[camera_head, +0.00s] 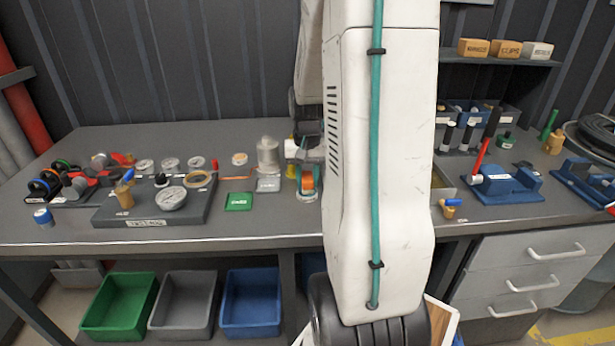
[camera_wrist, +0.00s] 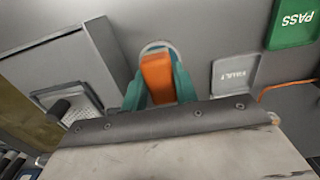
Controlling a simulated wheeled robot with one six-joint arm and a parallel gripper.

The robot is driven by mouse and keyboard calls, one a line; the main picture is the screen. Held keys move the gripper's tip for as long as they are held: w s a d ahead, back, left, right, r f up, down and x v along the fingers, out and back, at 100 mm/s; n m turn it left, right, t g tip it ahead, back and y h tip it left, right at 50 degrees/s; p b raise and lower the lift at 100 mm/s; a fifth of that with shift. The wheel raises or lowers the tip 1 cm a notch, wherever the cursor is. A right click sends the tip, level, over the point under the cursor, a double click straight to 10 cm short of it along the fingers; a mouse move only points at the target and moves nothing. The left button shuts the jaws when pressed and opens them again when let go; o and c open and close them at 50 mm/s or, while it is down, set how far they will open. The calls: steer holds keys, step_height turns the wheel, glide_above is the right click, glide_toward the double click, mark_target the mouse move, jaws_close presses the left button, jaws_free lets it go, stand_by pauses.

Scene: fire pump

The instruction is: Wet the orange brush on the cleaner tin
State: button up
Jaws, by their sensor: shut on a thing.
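My gripper (camera_wrist: 158,88) points down over the bench with its teal fingers shut on the orange brush (camera_wrist: 157,72). In the head view my gripper (camera_head: 306,172) is at mid-bench, partly behind my arm, and the orange of the brush (camera_head: 307,182) shows low between the fingers. A pale round rim (camera_wrist: 154,45) shows just past the brush in the wrist view; I cannot tell whether it is the cleaner tin or whether the brush touches it. The bristles are hidden.
A green PASS card (camera_head: 239,201) and a grey card (camera_head: 268,184) lie left of my gripper. A grey metal can (camera_head: 267,152) stands behind them. In the wrist view, a perforated plate with a black knob (camera_wrist: 58,110) lies to the left. My arm hides the bench's middle right.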

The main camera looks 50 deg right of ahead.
mark_target(307, 176)
steer(key=shift+f, duration=0.4)
stand_by(1.1)
steer(key=shift+r, duration=3.55)
